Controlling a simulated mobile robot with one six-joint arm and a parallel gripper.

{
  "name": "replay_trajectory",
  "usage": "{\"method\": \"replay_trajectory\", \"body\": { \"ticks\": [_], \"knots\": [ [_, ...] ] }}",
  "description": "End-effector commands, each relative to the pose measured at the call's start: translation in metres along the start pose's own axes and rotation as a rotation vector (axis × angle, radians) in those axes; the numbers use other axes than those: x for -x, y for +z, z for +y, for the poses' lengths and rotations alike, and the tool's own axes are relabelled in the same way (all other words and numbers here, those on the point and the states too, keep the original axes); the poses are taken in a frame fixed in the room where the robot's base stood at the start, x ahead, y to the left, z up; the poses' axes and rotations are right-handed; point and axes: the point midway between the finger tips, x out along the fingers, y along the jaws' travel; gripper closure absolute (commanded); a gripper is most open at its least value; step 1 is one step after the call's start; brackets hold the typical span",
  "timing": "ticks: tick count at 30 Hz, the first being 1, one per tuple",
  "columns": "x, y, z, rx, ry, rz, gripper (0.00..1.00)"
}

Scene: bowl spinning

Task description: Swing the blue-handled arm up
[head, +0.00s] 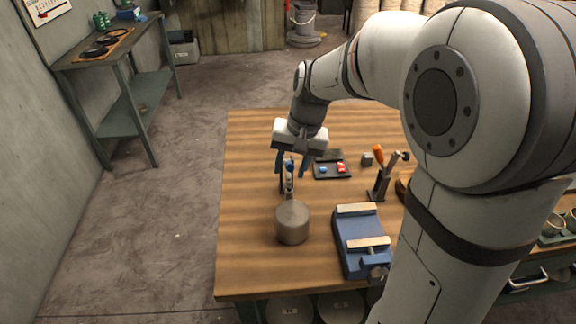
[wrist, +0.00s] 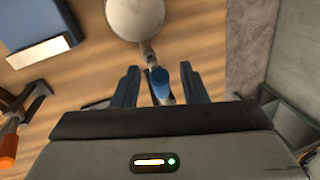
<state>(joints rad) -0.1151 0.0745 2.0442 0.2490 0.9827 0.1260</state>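The blue-handled arm (head: 289,168) sticks out from a grey round metal body (head: 292,222) on the wooden table. In the wrist view, its blue handle (wrist: 160,78) joins a thin metal link, and the round body (wrist: 135,16) shows at the top. My gripper (head: 291,168) is over the handle end of the arm, pointing down. In the wrist view, the blue fingers of my gripper (wrist: 160,86) stand apart on either side of the handle, with a gap on both sides. The lower part of the handle is hidden behind my gripper's body.
A blue vise (head: 353,235) with pale jaw strips stands right of the round body. A black panel (head: 332,172) with a blue and a red button lies behind it. An orange-handled clamp (head: 379,156) stands to the right. The table's left side (head: 245,200) is clear.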

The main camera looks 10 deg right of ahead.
Motion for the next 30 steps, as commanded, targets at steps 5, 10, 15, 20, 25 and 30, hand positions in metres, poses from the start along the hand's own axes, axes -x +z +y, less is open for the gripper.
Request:
{"method": "replay_trajectory", "body": {
  "ticks": [5, 10, 15, 20, 25, 30],
  "knots": [
    [-0.0094, 0.0003, 0.0003, 0.000, 0.000, 0.000, 0.61],
    [-0.0098, 0.0002, 0.0005, -0.001, 0.000, 0.001, 0.61],
    [-0.0095, 0.0000, 0.0006, -0.001, 0.000, 0.001, 0.70],
    [-0.0094, -0.0001, 0.0007, -0.001, 0.000, 0.001, 0.83],
    [-0.0092, -0.0001, 0.0009, -0.002, 0.000, 0.002, 0.97],
    [-0.0091, -0.0002, 0.0010, -0.002, 0.000, 0.002, 1.00]
  ]
}}
